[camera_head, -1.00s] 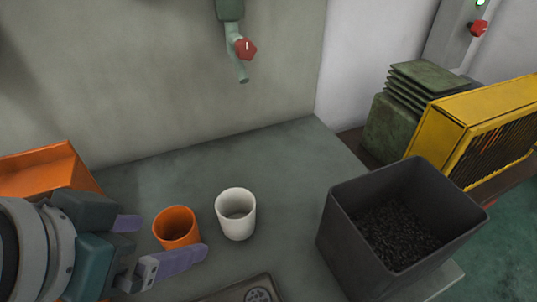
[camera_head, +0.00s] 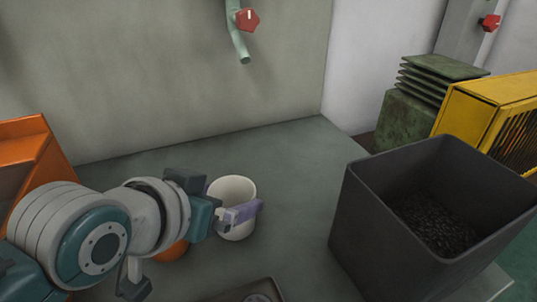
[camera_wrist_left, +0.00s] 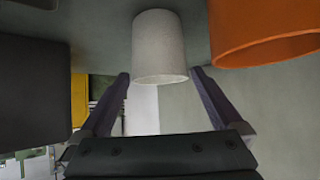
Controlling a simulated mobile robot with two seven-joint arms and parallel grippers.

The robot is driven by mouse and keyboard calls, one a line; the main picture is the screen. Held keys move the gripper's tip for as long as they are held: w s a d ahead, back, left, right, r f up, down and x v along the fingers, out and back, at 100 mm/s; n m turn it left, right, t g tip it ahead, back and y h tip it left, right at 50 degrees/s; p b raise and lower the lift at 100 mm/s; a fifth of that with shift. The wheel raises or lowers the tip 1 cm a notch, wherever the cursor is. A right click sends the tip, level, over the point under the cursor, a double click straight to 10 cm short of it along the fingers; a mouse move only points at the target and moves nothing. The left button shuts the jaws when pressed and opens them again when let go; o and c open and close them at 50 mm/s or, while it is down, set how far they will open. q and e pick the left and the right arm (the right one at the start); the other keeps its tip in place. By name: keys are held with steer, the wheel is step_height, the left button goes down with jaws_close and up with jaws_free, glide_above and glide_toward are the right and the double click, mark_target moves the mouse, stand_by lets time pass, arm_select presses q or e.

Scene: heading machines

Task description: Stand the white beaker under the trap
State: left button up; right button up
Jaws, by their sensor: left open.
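The white beaker (camera_head: 231,188) stands upright on the grey bench, partly hidden behind my left gripper (camera_head: 240,209). In the left wrist view the beaker (camera_wrist_left: 160,45) lies between the lines of my two spread purple fingers (camera_wrist_left: 160,82), around the level of their tips. My left gripper is open, with a gap on each side of the beaker. The trap appears to be the green pipe (camera_head: 239,42) with a red handle on the wall, above and behind the beaker. Bare bench lies below its outlet. My right gripper is not in view.
An orange cup (camera_head: 172,252) beside the beaker is mostly hidden by my left arm; it also shows in the left wrist view (camera_wrist_left: 265,35). A dark bin of black pellets (camera_head: 375,220) stands right. An orange tray (camera_head: 30,150) is at left, and a dark plate (camera_head: 240,293) in front.

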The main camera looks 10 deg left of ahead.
mark_target(243, 194)
arm_select(q)
steer(key=shift+b+x, duration=0.35)
steer(key=shift+x, duration=1.15)
steer(key=shift+c, duration=0.2)
steer(key=c, duration=1)
